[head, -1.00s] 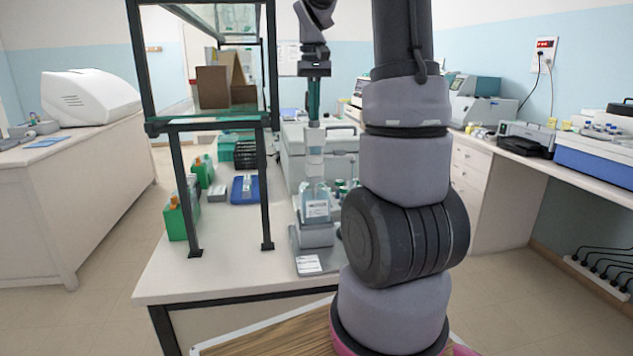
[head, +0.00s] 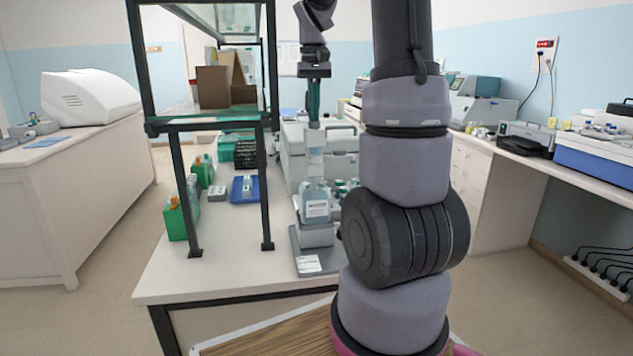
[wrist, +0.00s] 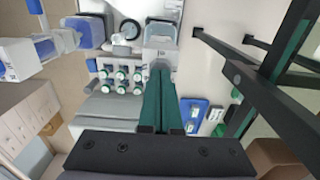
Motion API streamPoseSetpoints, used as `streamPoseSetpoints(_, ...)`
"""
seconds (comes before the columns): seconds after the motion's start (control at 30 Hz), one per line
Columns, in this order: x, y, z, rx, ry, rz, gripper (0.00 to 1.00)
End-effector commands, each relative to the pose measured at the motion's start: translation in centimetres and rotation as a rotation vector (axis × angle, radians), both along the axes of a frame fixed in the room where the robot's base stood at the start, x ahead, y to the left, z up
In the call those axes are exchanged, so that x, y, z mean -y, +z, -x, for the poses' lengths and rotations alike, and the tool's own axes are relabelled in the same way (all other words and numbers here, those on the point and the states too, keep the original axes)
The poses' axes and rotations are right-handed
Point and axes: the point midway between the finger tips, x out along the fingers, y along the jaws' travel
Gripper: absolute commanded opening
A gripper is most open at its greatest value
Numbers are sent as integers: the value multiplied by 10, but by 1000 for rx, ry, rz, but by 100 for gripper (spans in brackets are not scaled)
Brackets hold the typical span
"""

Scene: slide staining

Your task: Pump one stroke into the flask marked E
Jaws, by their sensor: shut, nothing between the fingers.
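A clear bottle (head: 316,205) with a white label stands on a grey stand (head: 316,236) near the front of the bench in the head view. A pale upright pump column (head: 316,158) rises above it. My gripper (head: 314,122) points straight down with its green fingers shut and empty, its tips at the top of the column. Whether the tips touch the column is hard to tell. In the wrist view my gripper (wrist: 159,68) also shows shut, covering what lies below. A white card (head: 308,264) lies at the stand's foot. I cannot read a letter E on any flask.
A dark-framed glass shelf (head: 266,190) stands close on the left. Several capped bottles (wrist: 122,75) stand beside the pump in the wrist view. The bench front left is clear.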

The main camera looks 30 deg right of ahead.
Motion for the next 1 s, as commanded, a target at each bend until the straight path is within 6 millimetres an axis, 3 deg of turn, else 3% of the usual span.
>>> streamPoseSetpoints(0.6,0,40,0,2,0,1,0)
streamPoseSetpoints(1.0,0,41,0,1,0,0,0)
